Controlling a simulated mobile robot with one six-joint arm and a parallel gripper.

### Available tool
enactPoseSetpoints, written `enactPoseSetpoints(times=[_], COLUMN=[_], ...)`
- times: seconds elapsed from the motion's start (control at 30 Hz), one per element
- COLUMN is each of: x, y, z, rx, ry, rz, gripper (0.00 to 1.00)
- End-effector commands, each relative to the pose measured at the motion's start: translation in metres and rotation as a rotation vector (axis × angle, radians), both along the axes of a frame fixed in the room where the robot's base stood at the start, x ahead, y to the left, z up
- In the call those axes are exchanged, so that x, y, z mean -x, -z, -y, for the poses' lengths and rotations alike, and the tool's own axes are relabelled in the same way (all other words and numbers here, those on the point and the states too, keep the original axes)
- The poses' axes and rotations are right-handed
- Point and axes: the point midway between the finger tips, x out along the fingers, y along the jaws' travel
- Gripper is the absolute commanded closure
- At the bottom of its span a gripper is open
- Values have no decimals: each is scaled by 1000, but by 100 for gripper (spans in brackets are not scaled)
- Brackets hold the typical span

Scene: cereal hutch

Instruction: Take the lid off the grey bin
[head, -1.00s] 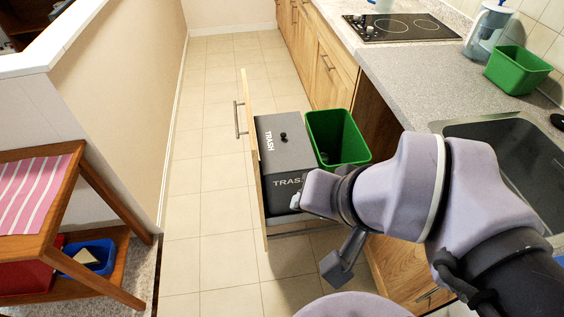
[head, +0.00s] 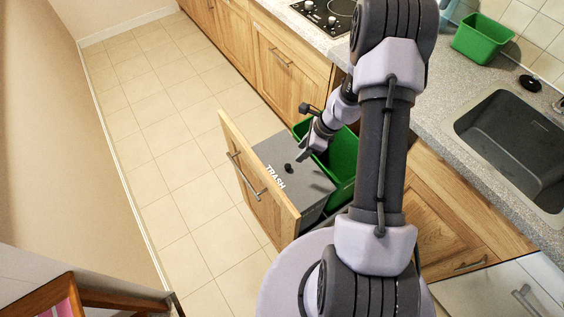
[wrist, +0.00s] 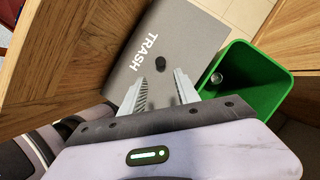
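The grey bin (head: 312,209), marked TRASH, stands in the pulled-out drawer. Its flat grey lid (head: 270,150) is on it, with a small black knob (head: 288,168) on top. In the wrist view the lid (wrist: 190,30) fills the upper middle and the knob (wrist: 160,63) shows just ahead of the fingertips. My gripper (head: 303,155) is over the lid, beside the knob. In the wrist view my gripper (wrist: 160,77) is open and empty, one finger to each side of the line to the knob. I cannot tell its exact height above the lid.
A green bin (head: 343,160) stands right beside the grey one, with a small shiny item (wrist: 216,78) inside. The wooden drawer front (head: 258,180) rises on the left. The counter (head: 420,90) and sink (head: 515,140) are at right. The tiled floor (head: 150,130) is clear.

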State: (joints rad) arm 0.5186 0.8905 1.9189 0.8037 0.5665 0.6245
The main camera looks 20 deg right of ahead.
Motion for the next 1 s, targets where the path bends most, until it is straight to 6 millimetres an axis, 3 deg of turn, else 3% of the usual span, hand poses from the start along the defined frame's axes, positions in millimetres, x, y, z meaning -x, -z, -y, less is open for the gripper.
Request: enactPoseSetpoints(times=[0.03, 0.13, 0.37, 0.6, 0.83, 1.0], x=[-3, -8, -15, -22, -24, -24], y=[22, 45, 67, 110, 111, 111], z=[-5, -14, -22, -32, -34, -34], rx=[0, -1, 0, 0, 1, 1], ry=[-4, -5, -4, -7, -6, -6], rz=[-2, -1, 1, 1, 2, 2], gripper=[62, 62, 62, 62, 62, 95])
